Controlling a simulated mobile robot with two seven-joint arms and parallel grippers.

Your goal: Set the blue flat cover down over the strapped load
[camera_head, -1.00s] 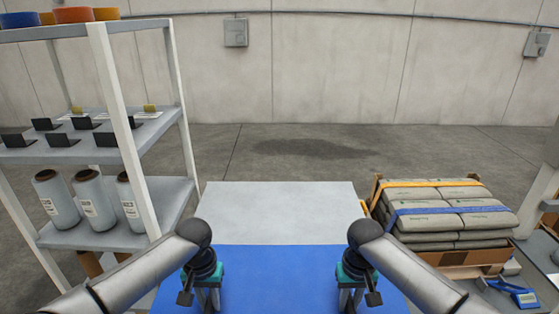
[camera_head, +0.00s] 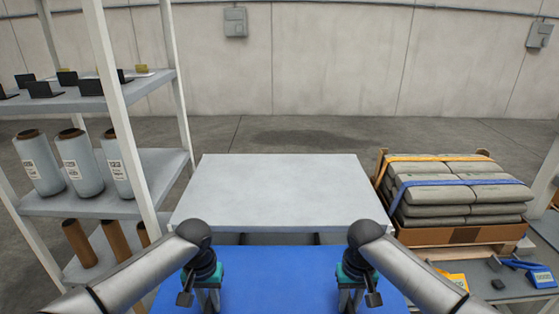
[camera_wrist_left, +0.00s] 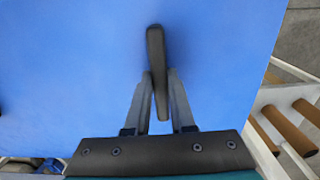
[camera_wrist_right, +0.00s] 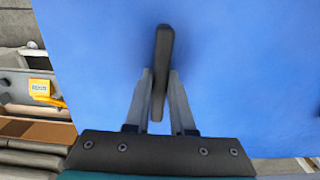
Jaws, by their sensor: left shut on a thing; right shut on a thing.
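The blue flat cover (camera_head: 277,275) is held level in front of me, between my two arms. It fills most of the left wrist view (camera_wrist_left: 80,60) and the right wrist view (camera_wrist_right: 240,70). My left gripper (camera_wrist_left: 160,80) is shut on a dark upright handle on the cover. My right gripper (camera_wrist_right: 158,80) is shut on a second dark handle. The strapped load (camera_head: 455,195) is a stack of grey sacks at the right, with an orange and a blue strap. The cover is apart from the load, to its left.
A pale grey table (camera_head: 280,190) lies bare beyond the cover. A shelf rack (camera_head: 110,195) with wrapped rolls and dark brackets stands at the left. A blue device (camera_head: 541,279) and an orange item (camera_head: 452,281) lie on a surface at the right, in front of the load.

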